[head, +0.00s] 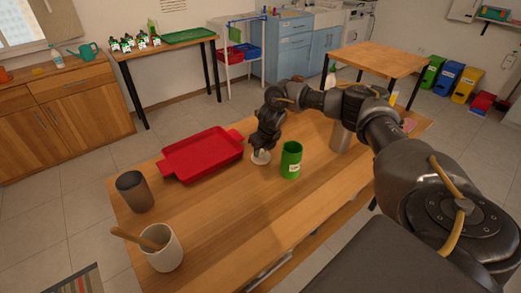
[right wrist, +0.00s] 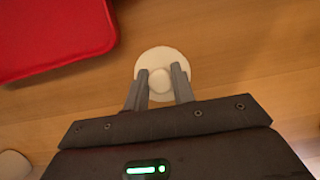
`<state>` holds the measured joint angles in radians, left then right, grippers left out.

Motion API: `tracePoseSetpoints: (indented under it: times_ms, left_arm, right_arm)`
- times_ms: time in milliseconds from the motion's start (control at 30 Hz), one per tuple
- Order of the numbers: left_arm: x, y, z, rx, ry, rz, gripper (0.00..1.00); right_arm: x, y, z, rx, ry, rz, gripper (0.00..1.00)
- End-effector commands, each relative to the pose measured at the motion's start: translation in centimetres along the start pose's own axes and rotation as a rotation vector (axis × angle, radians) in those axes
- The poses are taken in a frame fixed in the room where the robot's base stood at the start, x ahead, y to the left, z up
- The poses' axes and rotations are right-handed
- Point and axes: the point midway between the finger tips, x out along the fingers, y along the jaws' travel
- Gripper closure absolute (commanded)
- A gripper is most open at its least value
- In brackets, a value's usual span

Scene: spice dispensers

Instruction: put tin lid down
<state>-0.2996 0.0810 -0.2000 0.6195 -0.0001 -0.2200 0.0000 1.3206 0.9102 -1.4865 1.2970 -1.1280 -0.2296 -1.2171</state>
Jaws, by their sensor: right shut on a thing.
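The tin lid (head: 261,157) is a pale round disc with a knob, at the table's middle between the red tray and the green tin. It also shows in the right wrist view (right wrist: 160,55). My right gripper (head: 263,149) points down over it, and its two fingers (right wrist: 158,82) are shut on the lid's knob. The lid is at or just above the tabletop; I cannot tell whether it touches. The green tin (head: 291,161) stands upright just right of the lid, with a small white label. My left gripper is not in view.
The red tray (head: 203,154) lies left of the lid on the wooden table (head: 225,217). A dark cup (head: 134,192) and a white pot (head: 162,249) with a wooden utensil stand at the left. A metal cylinder (head: 340,138) stands right of the tin. The front middle is clear.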

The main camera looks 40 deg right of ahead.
Motion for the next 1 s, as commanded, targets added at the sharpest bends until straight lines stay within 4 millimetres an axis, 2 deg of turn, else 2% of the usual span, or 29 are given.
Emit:
tracePoseSetpoints:
  times_ms: [100,133,300,567,733,1000]
  left_arm:
    - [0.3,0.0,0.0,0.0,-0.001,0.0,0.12]
    - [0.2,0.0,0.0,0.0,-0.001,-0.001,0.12]
    - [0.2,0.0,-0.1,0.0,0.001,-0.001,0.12]
    - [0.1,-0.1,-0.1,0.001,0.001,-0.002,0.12]
    - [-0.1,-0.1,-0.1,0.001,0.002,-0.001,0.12]
    - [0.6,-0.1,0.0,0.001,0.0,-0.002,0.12]
  right_arm:
    - [0.5,0.0,-0.1,0.0,0.0,0.0,0.95]
    - [0.4,0.0,-0.1,0.0,0.0,0.0,0.72]
    - [0.3,0.0,-0.1,0.0,0.0,0.0,0.53]
    - [0.2,0.0,-0.1,0.0,0.0,0.0,0.53]
    - [-1.2,0.0,0.2,-0.002,-0.003,0.001,0.53]
    - [-6.9,0.0,0.2,-0.001,-0.005,0.002,0.53]
